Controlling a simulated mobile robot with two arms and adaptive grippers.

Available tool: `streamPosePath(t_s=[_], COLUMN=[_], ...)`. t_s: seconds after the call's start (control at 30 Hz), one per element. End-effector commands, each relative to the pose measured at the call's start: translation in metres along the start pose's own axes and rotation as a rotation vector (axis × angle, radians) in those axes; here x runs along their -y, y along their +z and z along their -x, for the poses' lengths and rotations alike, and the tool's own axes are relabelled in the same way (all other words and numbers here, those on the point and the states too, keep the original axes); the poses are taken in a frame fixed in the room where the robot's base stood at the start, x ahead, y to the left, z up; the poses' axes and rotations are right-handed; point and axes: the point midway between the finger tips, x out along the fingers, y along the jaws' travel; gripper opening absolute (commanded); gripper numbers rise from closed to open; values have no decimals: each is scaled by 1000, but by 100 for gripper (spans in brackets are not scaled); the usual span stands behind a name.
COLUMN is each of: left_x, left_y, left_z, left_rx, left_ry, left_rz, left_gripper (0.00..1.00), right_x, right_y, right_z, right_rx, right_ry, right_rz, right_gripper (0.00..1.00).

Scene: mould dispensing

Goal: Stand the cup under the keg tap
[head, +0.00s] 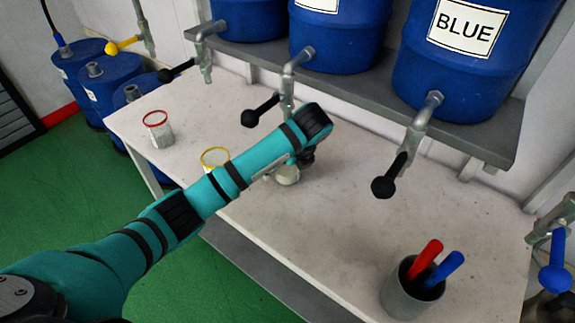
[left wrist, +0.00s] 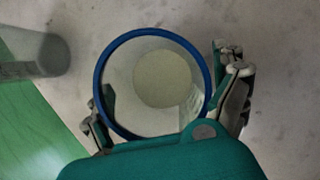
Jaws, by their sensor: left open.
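In the left wrist view a clear cup with a blue rim (left wrist: 101,72) stands upright, seen from above. The fingers of my left gripper (left wrist: 165,92) are apart, one on each side of it. In the head view the lower part of this cup (head: 287,176) shows on the table, below the end of my left arm. My left gripper (head: 303,158) is mostly hidden there by the wrist. The middle keg tap (head: 290,84) comes down just behind the wrist. Its outlet is hidden, so I cannot tell whether the cup is exactly under it. My right gripper is not in view.
A red-rimmed cup (head: 160,132) and a yellow-rimmed cup (head: 214,155) stand to the left. Blue kegs (head: 338,40) stand on a shelf (head: 480,138) with taps over the table. A grey holder with red and blue sticks (head: 402,298) stands front right. The table's right middle is clear.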

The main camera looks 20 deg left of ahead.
Motion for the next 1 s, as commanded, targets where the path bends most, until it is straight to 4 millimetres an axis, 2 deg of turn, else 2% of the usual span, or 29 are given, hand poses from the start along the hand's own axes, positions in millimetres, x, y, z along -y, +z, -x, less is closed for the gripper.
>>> streamPosePath(t_s=[0.13,0.27,0.53,0.6,0.7,0.83,1.0], left_x=[0,1,5,5,6,7,7], left_y=[2,1,-58,-68,-86,-101,-109], left_z=[4,16,38,49,55,60,62], left_rx=[0,2,-1,1,0,0,0], left_ry=[-1,-4,-5,-2,-1,-2,-1], left_rz=[0,0,-5,-4,-3,-2,0], left_gripper=[97,97,97,97,97,97,97], right_x=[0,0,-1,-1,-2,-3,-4], right_y=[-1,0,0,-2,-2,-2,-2], right_z=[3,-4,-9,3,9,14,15], right_rx=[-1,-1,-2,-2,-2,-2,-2], right_ry=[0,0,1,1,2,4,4], right_rz=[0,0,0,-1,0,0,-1], right_gripper=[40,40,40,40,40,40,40])
